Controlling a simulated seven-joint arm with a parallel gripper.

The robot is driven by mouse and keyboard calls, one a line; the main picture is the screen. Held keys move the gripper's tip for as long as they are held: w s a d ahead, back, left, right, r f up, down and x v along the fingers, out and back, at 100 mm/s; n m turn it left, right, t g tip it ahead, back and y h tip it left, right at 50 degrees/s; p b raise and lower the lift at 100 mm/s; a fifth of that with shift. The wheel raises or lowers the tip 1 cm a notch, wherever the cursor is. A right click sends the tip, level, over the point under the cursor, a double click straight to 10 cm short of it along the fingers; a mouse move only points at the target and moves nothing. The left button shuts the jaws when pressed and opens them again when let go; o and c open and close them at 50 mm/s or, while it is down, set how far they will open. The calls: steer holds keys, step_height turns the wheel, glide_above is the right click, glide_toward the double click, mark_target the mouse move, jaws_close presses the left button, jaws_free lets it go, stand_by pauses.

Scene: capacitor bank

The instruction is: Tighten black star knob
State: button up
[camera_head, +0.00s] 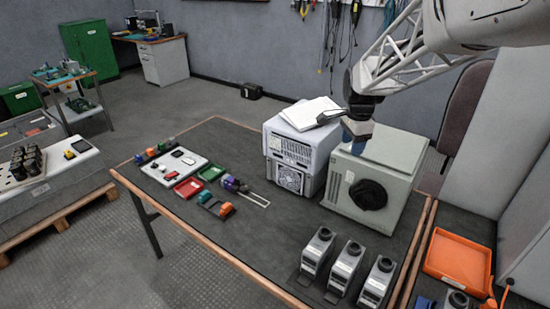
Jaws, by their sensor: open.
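The black star knob (368,195) sits on the front face of a pale green-grey cabinet (335,190) on the dark table. It looks like a dark round shape, and its lobes are too small to make out. My gripper (357,136) hangs at the end of my arm, which reaches in from the top right. In the picture it is above the knob, near the cabinet's upper left edge, and apart from the knob. It is open, with nothing visible in it. Its fingertips are small and hard to make out.
Grey devices (346,266) stand at the front, and an orange tray (457,258) lies right.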

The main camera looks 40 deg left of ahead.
steer(key=a+f+m, duration=0.1)
steer(key=a+f, duration=0.4)
steer(key=a, duration=0.5)
steer(key=a+f+m, duration=0.1)
steer(key=a+f, duration=0.4)
steer(key=a, duration=0.4)
steer(key=m, duration=0.2)
glide_toward(247, 188)
steer(key=shift+w+a+r+g+h, duration=0.1)
steer(key=shift+w+a+g+h, duration=0.1)
steer(key=shift+w+g+h, duration=0.15)
steer(key=shift+s, duration=0.1)
steer(key=shift+f, duration=4.5)
steer(key=c, duration=0.8)
